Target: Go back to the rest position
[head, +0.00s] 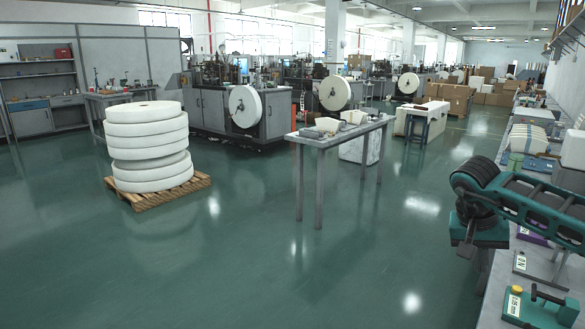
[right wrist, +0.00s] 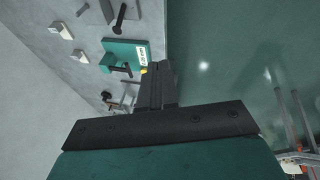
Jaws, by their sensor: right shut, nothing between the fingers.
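My right arm comes in from the right edge of the head view. Its gripper (head: 467,246) hangs down over the left edge of the workbench (head: 492,300), small and dark in this view. In the right wrist view the fingers of the right gripper (right wrist: 158,75) are together with nothing between them. They point past the bench edge, close to a green block fixture (right wrist: 124,55). I cannot tell the height between them. My left gripper is in neither view.
The green fixture (head: 540,308) with a dark handle lies on the bench, among other tools. A grey table (head: 340,136) stands mid-floor. White rolls (head: 148,150) are stacked on a wooden pallet (head: 160,194) at the left. The green floor between is clear.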

